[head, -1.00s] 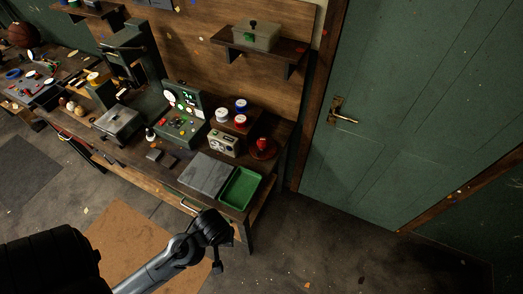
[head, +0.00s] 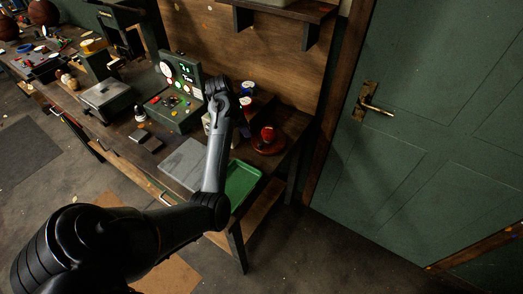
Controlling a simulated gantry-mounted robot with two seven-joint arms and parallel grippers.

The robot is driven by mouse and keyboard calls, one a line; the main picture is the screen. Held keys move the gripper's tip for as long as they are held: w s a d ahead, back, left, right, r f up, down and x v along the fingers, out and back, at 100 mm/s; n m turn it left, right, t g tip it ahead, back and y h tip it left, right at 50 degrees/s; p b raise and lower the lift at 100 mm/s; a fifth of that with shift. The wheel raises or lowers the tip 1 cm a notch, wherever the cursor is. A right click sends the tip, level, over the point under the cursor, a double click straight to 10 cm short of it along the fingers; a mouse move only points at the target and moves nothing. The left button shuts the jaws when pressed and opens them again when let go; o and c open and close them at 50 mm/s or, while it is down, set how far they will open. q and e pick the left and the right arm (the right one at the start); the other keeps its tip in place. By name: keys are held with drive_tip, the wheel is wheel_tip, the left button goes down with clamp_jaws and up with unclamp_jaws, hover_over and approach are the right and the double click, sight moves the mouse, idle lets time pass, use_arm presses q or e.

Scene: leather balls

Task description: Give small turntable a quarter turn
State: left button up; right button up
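The small turntable (head: 268,147) appears to be the round reddish-brown disc at the right end of the bench. A red object (head: 268,133) stands on it. My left arm reaches across the bench from the lower left. My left gripper (head: 217,88) is over the back of the bench, left of the disc and apart from it in the picture. It is dark and small, and I cannot make out whether its fingers are apart. My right gripper is out of view.
A green control box (head: 175,111) stands left of my gripper. Cans, one with a blue lid (head: 248,87), stand right of it. A shelf (head: 290,10) hangs above.

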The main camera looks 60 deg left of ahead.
sight(260, 143)
use_arm(q)
drive_tip(key=shift+t, duration=0.3)
drive_tip(key=b+x, duration=0.1)
drive_tip(key=x, duration=0.4)
drive_tip(key=w+b+x, duration=0.1)
drive_tip(key=x, duration=0.4)
drive_tip(key=shift+w, duration=0.15)
drive_tip(key=shift+c, duration=0.4)
clamp_jaws()
